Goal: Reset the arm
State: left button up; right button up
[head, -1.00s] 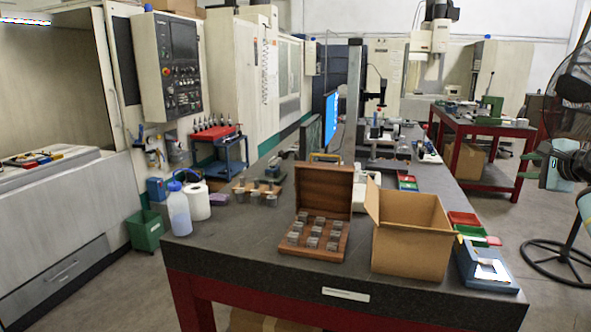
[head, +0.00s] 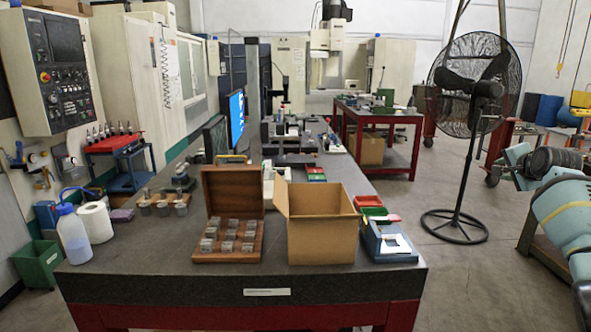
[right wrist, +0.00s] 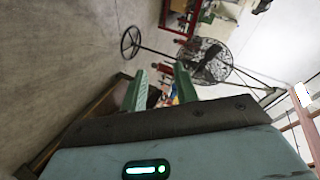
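My right arm (head: 565,205) shows at the right edge of the head view, out over the floor and away from the table. In the right wrist view my right gripper (right wrist: 161,88) has its two green fingers apart, with nothing held between them. My left gripper is not in view. An open wooden box (head: 230,254) with several grey metal mould blocks (head: 229,236) stands near the table's front edge. An open cardboard box (head: 322,238) stands right of it.
The dark-topped table (head: 160,275) also bears a blue-and-grey device (head: 389,244), a white bottle (head: 73,238), a paper roll (head: 96,222) and red and green bins (head: 369,207). A black fan (head: 470,90) stands on the floor at right. Open floor lies between table and fan.

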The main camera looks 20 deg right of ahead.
jog(key=s+a+f+n+g, duration=0.1)
jog(key=a+f+n, duration=0.4)
jog(key=f, duration=0.5)
jog(key=s+a+f+n, duration=0.1)
jog(key=a+f+n, duration=0.2)
jog(key=f+n, duration=0.5)
jog(key=s+a+f+n+y, duration=0.1)
jog(key=s+a+f+n, duration=0.4)
jog(key=f, duration=0.4)
jog(key=s+a+f+n+y, duration=0.1)
jog(key=s+a+f+n, duration=0.25)
jog(key=a+f, duration=0.45)
jog(key=s+a+f+n+g+y, duration=0.1)
jog(key=s+a+f+n+y, duration=0.25)
jog(key=s+a+f, duration=0.55)
jog(key=s+a+f+n+g+y, duration=0.25)
jog(key=s+a+n, duration=0.25)
jog(key=s+a, duration=0.5)
jog(key=s+a+f+m+t, duration=0.1)
jog(key=a+m, duration=0.3)
jog(key=a, duration=0.4)
jog(key=s+a+f+m+t, duration=0.1)
jog(key=s+a+m, duration=0.3)
jog(key=a, duration=0.5)
jog(key=shift+s+f+m, duration=0.15)
jog(key=shift+f+m, duration=0.35)
jog(key=shift+f, duration=0.3)
jog(key=shift+t, duration=0.25)
